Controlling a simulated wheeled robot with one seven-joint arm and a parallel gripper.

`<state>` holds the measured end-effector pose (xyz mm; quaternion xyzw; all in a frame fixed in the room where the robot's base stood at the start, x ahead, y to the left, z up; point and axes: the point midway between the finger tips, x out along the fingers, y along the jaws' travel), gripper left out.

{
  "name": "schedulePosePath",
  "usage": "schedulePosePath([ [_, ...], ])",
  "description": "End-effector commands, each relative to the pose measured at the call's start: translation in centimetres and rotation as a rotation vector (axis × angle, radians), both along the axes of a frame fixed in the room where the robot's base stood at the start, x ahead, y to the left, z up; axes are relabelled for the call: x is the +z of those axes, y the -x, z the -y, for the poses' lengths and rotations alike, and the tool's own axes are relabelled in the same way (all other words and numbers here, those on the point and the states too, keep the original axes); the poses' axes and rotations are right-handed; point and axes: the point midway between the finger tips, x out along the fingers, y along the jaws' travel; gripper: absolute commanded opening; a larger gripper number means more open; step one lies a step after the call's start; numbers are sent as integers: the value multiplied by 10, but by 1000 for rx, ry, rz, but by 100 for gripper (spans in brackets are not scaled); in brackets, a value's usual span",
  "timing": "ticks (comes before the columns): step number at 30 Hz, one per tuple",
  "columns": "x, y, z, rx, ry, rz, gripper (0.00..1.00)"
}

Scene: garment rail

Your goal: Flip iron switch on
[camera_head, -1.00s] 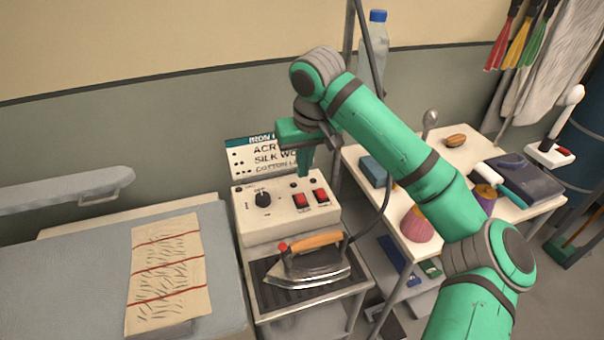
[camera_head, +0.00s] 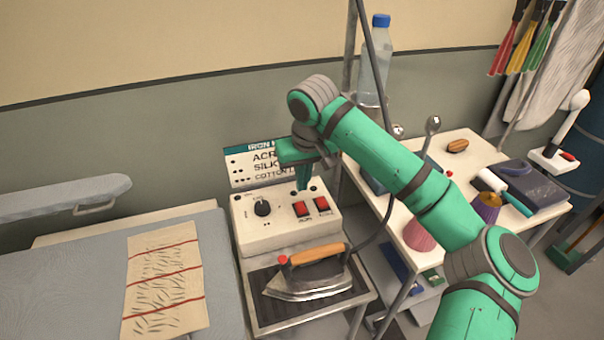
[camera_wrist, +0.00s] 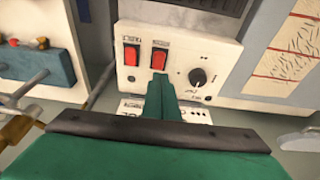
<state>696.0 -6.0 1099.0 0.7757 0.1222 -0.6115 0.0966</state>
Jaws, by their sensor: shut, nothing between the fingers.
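The pale control box (camera_head: 250,232) stands behind the iron and carries a black knob (camera_head: 262,208) and two red rocker switches. The left switch (camera_head: 301,208) is nearer the knob, and the right switch (camera_head: 322,203) is beside it. In the wrist view the switch nearer the knob (camera_wrist: 158,58) is just beyond my fingertips, and the other switch (camera_wrist: 131,53) is to its left. My gripper (camera_head: 303,187) is shut and empty, pointing down over the box's back part, behind the left switch. Contact cannot be told. The labels are too small to read surely.
The iron (camera_head: 308,280), with a wooden handle, rests on a dark plate in front of the box. A sign (camera_head: 240,165) stands behind my gripper. The padded board (camera_head: 70,285) with a striped cloth (camera_head: 165,280) is left. A cluttered white table (camera_head: 470,145) is right.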

Motion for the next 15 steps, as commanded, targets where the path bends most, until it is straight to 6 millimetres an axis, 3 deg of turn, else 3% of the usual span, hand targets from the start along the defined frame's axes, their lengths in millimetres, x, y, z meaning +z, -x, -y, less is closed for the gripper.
schedulePosePath([
  [9, -56, -9, -2, -1, 1, -1, 0],
  [15, -77, -6, -3, 1, 0, 0, 0],
])
